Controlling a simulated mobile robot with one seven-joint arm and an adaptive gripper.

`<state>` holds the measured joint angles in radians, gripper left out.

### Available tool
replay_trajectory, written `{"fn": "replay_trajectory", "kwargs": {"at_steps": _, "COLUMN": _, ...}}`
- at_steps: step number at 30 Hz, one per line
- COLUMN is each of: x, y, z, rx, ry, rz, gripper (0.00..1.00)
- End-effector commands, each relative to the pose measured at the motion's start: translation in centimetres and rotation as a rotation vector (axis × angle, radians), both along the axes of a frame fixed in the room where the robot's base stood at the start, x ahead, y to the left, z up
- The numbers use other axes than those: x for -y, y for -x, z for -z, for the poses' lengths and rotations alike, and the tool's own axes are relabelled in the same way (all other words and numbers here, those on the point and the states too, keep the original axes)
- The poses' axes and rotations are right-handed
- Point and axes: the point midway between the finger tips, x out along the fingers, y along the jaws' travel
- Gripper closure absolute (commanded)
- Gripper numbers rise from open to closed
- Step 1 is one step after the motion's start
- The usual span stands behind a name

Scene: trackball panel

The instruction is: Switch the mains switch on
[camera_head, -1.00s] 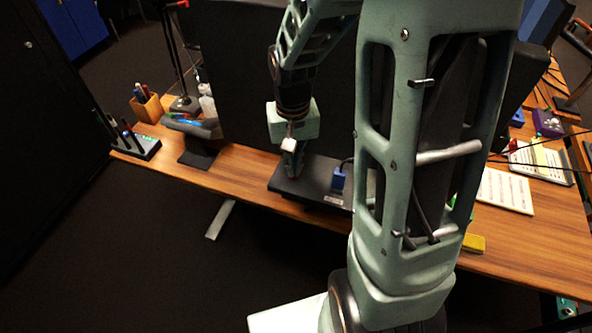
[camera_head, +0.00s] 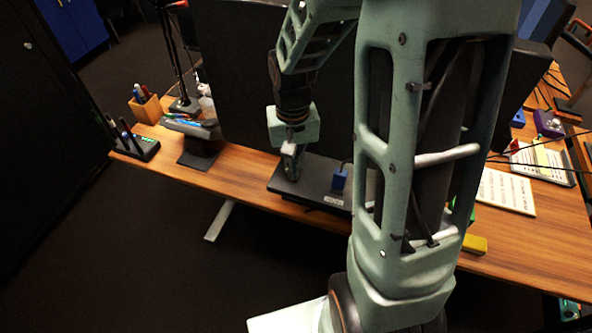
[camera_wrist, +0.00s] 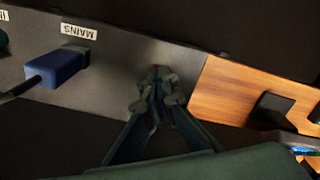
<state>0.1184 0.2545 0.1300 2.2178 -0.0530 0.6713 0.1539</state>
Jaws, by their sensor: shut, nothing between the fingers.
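A dark panel (camera_head: 310,188) lies on the desk below the monitor and also shows in the wrist view (camera_wrist: 112,70). It carries a white label reading MAINS (camera_wrist: 78,31), upside down in the wrist view. A blue plug-like block (camera_wrist: 57,66) with a dark cable sits beside the label; it also shows in the head view (camera_head: 339,180). My gripper (camera_wrist: 157,78) is shut and empty, pointing down at the panel's left end in the head view (camera_head: 291,174). I cannot make out the mains switch; my fingers hide part of the panel.
A phone-like stand (camera_head: 200,150), a pen box (camera_head: 146,107) and a small black device with upright pens (camera_head: 136,147) stand to the left on the wooden desk (camera_head: 240,170). Papers (camera_head: 505,190) lie to the right. A large dark monitor (camera_head: 235,90) rises behind the panel.

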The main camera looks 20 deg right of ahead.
Motion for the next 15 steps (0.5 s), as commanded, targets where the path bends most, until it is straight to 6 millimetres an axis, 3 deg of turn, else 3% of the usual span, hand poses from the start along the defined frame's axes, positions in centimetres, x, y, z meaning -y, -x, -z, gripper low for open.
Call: {"fn": "replay_trajectory", "kwargs": {"at_steps": 15, "x": 0.0, "y": 0.0, "z": -4.0, "rx": 0.0, "ry": 0.0, "rz": -0.001, "gripper": 1.0}}
